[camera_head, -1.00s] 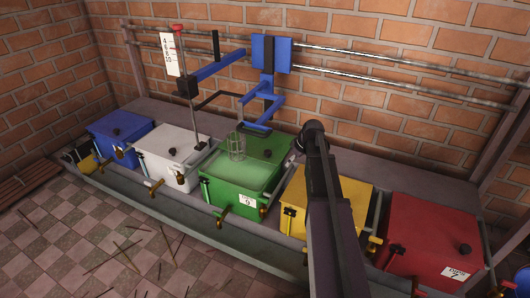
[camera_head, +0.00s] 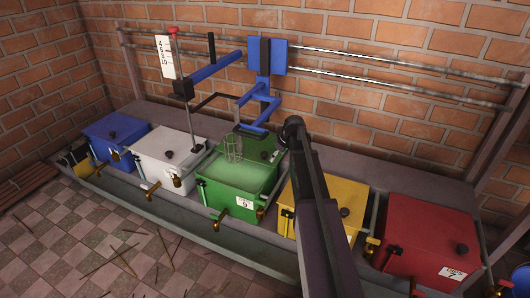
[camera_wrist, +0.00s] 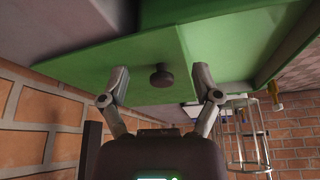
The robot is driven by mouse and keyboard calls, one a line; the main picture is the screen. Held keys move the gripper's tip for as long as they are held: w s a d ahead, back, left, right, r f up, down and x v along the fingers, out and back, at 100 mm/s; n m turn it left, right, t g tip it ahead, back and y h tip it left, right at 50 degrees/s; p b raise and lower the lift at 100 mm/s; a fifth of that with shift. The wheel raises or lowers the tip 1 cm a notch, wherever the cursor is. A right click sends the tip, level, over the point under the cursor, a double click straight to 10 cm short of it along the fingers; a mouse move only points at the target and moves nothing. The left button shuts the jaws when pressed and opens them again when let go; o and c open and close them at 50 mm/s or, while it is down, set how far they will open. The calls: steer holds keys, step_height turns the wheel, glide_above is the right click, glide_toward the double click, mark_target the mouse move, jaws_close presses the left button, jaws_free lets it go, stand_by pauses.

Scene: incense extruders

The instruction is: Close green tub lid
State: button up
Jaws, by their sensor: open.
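The green tub (camera_head: 232,198) stands in the middle of the row in the head view. A pale green surface shows in its front part, and a darker green lid section (camera_head: 262,148) is at its back. In the wrist view the green lid (camera_wrist: 105,68) fills the upper part, with a dark round knob (camera_wrist: 161,76). My gripper (camera_wrist: 162,84) is open, its two fingers on either side of the knob. I cannot tell whether they touch the lid. My arm hides the gripper in the head view.
A wire basket (camera_head: 233,148) hangs over the green tub, near a blue bracket (camera_head: 267,57) on wall rails. It also shows right of my gripper in the wrist view (camera_wrist: 247,132). White (camera_head: 165,153), blue (camera_head: 117,132), yellow (camera_head: 350,200) and red (camera_head: 425,228) tubs stand alongside.

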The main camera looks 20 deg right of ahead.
mark_target(265, 153)
steer(key=w+a, duration=0.2)
steer(key=w, duration=0.1)
steer(key=w+a, duration=0.1)
steer(key=w, duration=0.1)
steer(key=shift+w, duration=0.25)
steer(key=shift+f+b, duration=0.55)
